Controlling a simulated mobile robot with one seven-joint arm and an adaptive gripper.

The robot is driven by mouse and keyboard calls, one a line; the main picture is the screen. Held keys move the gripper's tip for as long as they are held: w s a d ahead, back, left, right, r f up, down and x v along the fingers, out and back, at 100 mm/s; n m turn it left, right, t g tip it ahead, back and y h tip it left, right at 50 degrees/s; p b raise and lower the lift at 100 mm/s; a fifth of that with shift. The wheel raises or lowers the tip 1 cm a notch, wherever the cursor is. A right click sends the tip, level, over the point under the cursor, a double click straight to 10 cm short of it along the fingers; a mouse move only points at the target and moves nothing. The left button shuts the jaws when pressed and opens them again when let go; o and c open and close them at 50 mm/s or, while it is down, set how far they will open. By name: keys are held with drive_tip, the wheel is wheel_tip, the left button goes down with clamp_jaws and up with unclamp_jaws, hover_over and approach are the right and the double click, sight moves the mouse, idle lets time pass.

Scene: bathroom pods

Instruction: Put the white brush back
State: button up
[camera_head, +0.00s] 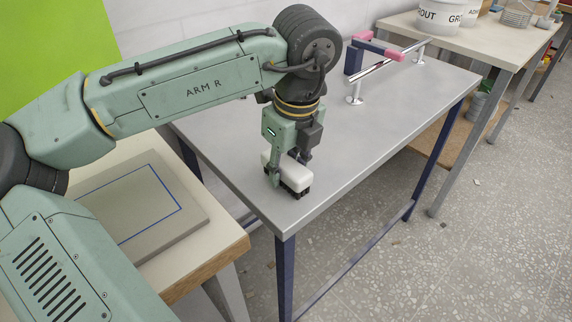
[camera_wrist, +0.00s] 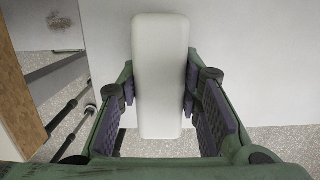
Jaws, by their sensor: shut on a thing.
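The white brush (camera_head: 291,174) has a white block-shaped back and dark bristles below. It is at the near left corner of the grey metal table (camera_head: 330,140). My gripper (camera_head: 288,172) points down and is shut on the brush, with one finger on each side. In the wrist view the brush (camera_wrist: 160,75) stands lengthwise between the two finger pads. Whether the bristles touch the tabletop or hang just above it, I cannot tell.
A metal rail (camera_head: 383,63) on posts and a dark blue and pink clamp-like piece (camera_head: 376,46) are at the table's far end. A wooden-edged bench with a blue-outlined board (camera_head: 145,210) is at left. Buckets (camera_head: 437,17) stand on another table. The middle of the metal table is clear.

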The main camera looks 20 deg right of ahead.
sight(293, 167)
drive_tip(key=o, duration=1.1)
drive_tip(key=shift+r, duration=0.1)
wheel_tip(293, 167, up, 12)
drive_tip(key=s, duration=0.1)
drive_tip(key=shift+s+d+p, duration=0.3)
drive_tip(key=shift+s+p, duration=0.05)
drive_tip(key=shift+p, duration=0.1)
